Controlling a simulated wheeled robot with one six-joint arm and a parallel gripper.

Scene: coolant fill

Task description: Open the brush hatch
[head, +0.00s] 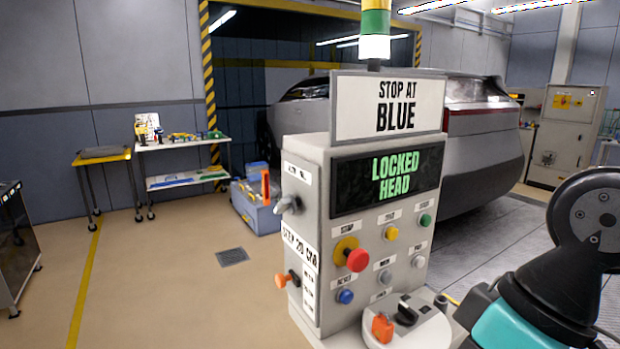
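I cannot make out a part marked as a brush hatch. A grey control cabinet (313,165) stands close in front of me, with a "STOP AT BLUE" sign (362,128) on top and a screen (345,200) reading "LOCKED HEAD". Its front has a red mushroom button (357,260) and several smaller buttons, including a blue one (345,297). Its left side has a grey knob (290,204) and an orange handle (284,281). A round ledge (425,330) at its foot carries an orange piece (382,327) and a black knob (405,313). My arm shows at lower right; my gripper is out of view.
A grey car (475,150) stands behind the cabinet. At left are a white bench (180,143) with small items, a yellow-edged cart (100,155) and a blue-grey bin (258,215). The floor left of the cabinet is clear, with a drain grate (232,257).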

